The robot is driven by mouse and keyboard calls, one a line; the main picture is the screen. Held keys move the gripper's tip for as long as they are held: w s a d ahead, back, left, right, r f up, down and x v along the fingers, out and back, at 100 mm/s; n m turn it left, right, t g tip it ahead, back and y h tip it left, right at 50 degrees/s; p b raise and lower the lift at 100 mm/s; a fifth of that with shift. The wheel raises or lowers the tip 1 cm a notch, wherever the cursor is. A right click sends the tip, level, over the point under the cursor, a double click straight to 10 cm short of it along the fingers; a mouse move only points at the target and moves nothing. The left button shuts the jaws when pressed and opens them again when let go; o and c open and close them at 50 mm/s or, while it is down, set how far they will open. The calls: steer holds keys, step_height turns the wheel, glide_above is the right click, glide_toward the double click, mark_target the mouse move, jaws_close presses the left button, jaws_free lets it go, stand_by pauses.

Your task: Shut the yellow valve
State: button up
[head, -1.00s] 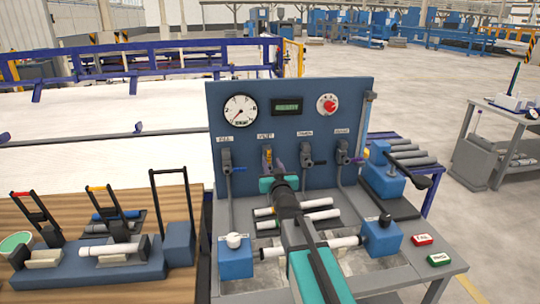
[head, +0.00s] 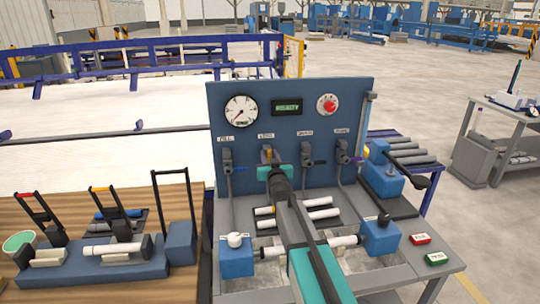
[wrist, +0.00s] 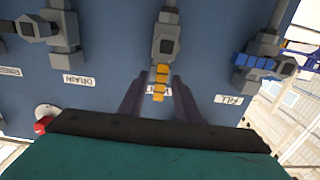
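The yellow valve (head: 267,151) is the second from the left on the blue panel, under a small label. In the wrist view, which is upside down, its yellow handle (wrist: 160,80) lies in line with the grey valve body (wrist: 166,42), pointing toward the label. My gripper (head: 271,163) is in front of this valve and hides its lower part in the head view. In the wrist view my gripper (wrist: 158,95) is open, with one dark finger on each side of the handle's end. Gaps show between the handle and both fingers; depth contact cannot be told.
A gauge (head: 240,112) and red knob (head: 327,104) sit above. Pipes (head: 310,214) and blue clamps (head: 381,236) stand on the bench below.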

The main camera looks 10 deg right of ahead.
steer(key=shift+w, duration=0.15)
jaws_close()
steer(key=shift+d, duration=0.1)
